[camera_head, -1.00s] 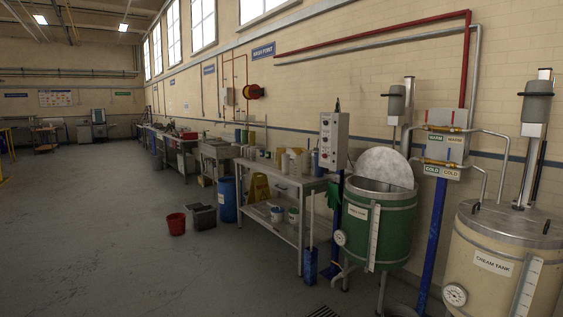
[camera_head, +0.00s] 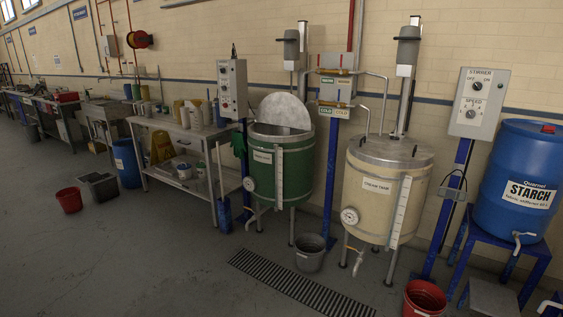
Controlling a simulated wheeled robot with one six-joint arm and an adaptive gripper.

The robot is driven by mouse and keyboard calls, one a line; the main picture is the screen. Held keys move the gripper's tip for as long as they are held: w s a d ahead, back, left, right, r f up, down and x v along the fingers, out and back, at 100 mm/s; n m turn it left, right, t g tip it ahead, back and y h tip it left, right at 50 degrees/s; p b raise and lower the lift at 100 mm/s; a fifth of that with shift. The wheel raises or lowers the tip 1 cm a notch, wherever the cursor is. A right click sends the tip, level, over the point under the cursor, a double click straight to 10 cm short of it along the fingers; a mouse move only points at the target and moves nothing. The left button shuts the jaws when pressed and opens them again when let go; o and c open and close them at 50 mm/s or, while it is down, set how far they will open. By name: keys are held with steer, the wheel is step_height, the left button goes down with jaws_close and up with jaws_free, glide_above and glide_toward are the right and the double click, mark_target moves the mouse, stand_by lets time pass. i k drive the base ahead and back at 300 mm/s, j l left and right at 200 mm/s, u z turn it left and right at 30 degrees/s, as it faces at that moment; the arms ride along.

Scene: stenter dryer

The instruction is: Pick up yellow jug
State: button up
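Several pale containers stand on the metal workbench (camera_head: 150,122) left of the green tank. One of them, a yellowish container (camera_head: 178,108) near the back of the top, may be the yellow jug; it is too small to be sure. White containers (camera_head: 196,118) stand beside it and partly crowd it. My gripper is not in view.
A yellow floor sign (camera_head: 161,148) stands by the bench, and a blue barrel (camera_head: 127,163) stands to its left. A green tank (camera_head: 283,165), cream tank (camera_head: 385,190) and grey bucket (camera_head: 310,253) stand right. A red bucket (camera_head: 69,200) is on the left. Floor in front is open.

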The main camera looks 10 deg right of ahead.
mark_target(178, 103)
steer(key=i+j+u, duration=0.4)
steer(key=i, duration=0.6)
steer(key=i+u, duration=0.4)
steer(key=i, duration=2.5)
steer(key=i+z, duration=0.15)
steer(key=i, duration=0.35)
steer(key=i+j+z, duration=0.2)
steer(key=i, duration=0.3)
steer(key=i+j+z, duration=0.15)
steer(key=i, duration=0.35)
